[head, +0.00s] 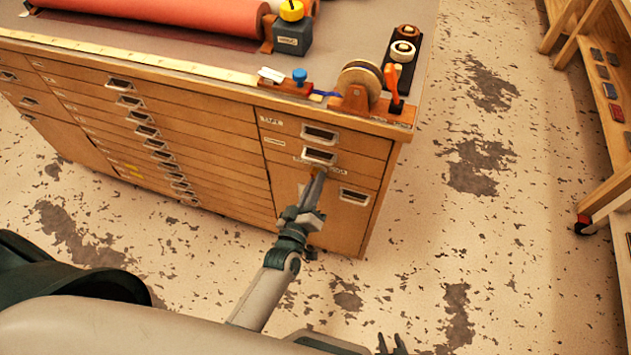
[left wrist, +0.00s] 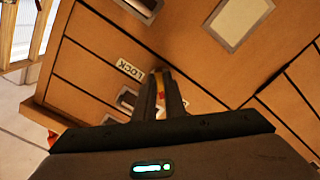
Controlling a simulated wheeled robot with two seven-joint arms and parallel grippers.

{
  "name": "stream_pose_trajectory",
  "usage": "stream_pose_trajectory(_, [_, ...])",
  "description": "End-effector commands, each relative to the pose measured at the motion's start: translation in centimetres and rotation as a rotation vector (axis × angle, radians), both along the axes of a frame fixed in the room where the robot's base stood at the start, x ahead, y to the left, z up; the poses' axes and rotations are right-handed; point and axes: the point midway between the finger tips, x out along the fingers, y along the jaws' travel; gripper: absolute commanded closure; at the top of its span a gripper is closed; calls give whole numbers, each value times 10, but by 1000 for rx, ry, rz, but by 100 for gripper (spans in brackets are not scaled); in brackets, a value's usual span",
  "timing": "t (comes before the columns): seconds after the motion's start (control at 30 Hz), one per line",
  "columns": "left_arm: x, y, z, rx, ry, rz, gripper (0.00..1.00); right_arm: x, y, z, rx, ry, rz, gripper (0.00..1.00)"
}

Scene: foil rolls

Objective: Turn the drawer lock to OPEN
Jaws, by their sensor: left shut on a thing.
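The drawer lock is a small brass-coloured knob with a red mark (left wrist: 162,94) on the front of the wooden cabinet (head: 330,215). In the head view it is a small brown spot (head: 318,174) just below a drawer handle. My left gripper (head: 317,182) is shut on the knob, its fingers reaching up to the cabinet front from below; it also fills the lower middle of the left wrist view (left wrist: 162,98). The fingers partly hide the knob. A white LOCK label (left wrist: 130,69) is beside it. My right gripper (head: 392,345) is open and empty at the bottom edge.
Metal drawer handles (head: 320,134) stick out around the lock. The cabinet top carries a red roll (head: 170,14), a tape dispenser (head: 361,85) and a yellow-topped bottle (head: 292,33). A wooden shelf (head: 600,100) stands at the right. The speckled floor between is clear.

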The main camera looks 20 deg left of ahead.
Motion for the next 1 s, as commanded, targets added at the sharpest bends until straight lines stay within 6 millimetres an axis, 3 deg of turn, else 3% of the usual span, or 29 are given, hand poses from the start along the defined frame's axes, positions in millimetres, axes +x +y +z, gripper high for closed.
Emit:
stream_pose_trajectory(0.5, [0,0,0,-31,1,0,100,-4,-2,-3,-4,12,0,69])
stream_pose_trajectory(0.6, [0,0,0,-31,1,0,71,-4,-2,-3,-4,10,-1,69])
stream_pose_trajectory(1.0, [-2,0,0,-29,1,0,71,-1,-1,-1,-2,4,-1,69])
